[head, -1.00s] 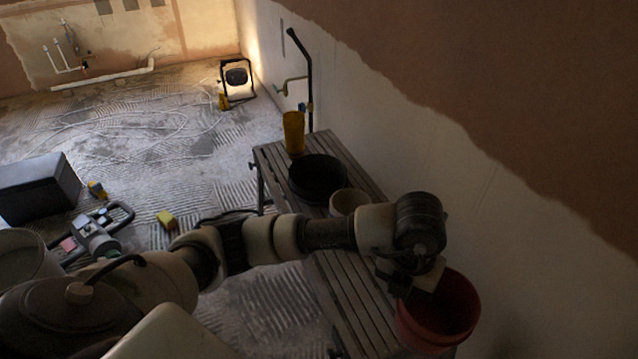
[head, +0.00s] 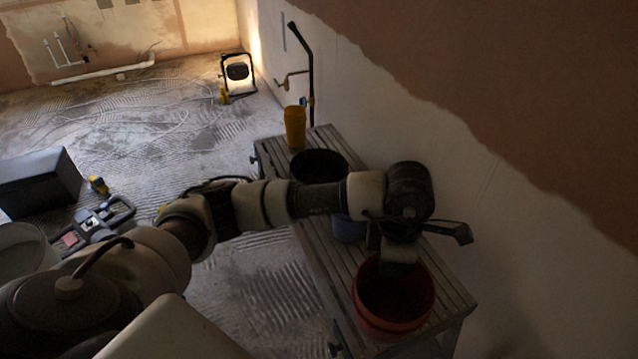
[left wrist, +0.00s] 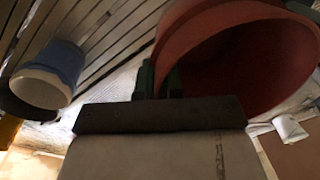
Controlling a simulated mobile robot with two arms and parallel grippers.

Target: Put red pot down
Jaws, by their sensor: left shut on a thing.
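The red pot (head: 393,296) is an open, empty-looking bucket over the near end of the slatted bench (head: 455,290). My left gripper (head: 399,262) is shut on its rim at the far side, and the pot looks roughly upright. In the left wrist view the fingers (left wrist: 160,82) grip the pot's wall (left wrist: 185,30), with the inside of the pot to the right. I cannot tell whether the pot's base touches the slats. My right gripper does not show.
A blue and white pot (left wrist: 48,72) stands on the bench, mostly behind my arm in the head view. A black bucket (head: 319,164) and a yellow container (head: 295,127) stand farther along. The wall (head: 500,210) runs close along the bench's right side.

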